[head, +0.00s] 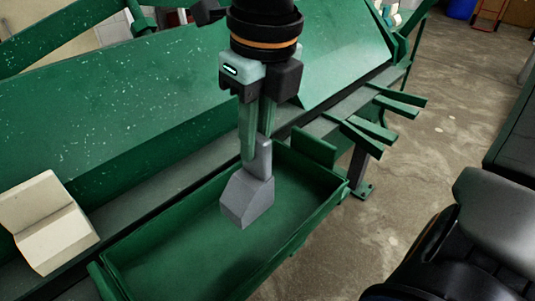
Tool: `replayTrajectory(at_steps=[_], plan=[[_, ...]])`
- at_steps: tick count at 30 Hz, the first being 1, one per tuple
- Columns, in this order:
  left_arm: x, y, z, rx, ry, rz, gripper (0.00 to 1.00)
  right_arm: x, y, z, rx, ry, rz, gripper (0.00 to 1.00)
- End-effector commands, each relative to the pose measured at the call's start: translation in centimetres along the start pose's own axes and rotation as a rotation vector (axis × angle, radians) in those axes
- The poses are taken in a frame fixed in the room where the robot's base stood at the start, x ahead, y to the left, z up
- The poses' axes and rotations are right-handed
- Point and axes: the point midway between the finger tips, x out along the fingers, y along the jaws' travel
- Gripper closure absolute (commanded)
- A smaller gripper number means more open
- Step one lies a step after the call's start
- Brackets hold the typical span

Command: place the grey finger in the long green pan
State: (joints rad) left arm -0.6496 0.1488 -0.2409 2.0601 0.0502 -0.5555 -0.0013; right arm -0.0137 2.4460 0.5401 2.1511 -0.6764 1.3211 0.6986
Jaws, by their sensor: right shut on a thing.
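The grey finger (248,196) is a grey block with a narrow upper stem and a wider, slanted foot. My right gripper (255,150) comes down from the top of the head view and is shut on the stem. The long green pan (163,226) is an open, shallow tray at the front of the green machine. The finger is over the inside of the pan in this view; I cannot tell whether its foot touches the floor of the pan. The visible floor of the pan is bare. My left gripper is not in view.
A cream block (45,222) sits at the left, beside the pan. The large green machine (130,100) rises behind the pan. Several green levers (372,128) stick out to the right. Concrete floor (430,120) is open at the right.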

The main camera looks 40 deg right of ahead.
Motion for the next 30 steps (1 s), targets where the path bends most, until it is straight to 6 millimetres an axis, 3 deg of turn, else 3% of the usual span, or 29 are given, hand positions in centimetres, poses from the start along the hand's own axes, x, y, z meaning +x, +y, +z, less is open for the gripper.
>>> replayTrajectory(at_steps=[3, 9, 16, 23, 30], plan=[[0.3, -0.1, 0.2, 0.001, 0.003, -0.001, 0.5, 2.3, -2.2, 0.8, 0.002, 0.003, 0.004, 1.0], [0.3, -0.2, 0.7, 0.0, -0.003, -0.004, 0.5, 5.2, -4.4, 1.5, 0.0, 0.001, 0.002, 1.0], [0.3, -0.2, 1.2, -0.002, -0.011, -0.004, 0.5, 6.5, -5.3, 1.9, 0.001, 0.0, 0.002, 1.0], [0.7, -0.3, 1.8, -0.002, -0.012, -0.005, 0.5, 9.7, -5.6, 1.6, -0.001, 0.001, 0.001, 1.0], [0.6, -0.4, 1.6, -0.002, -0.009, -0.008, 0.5, 9.7, -5.6, 1.6, 0.0, -0.003, 0.001, 1.0]])
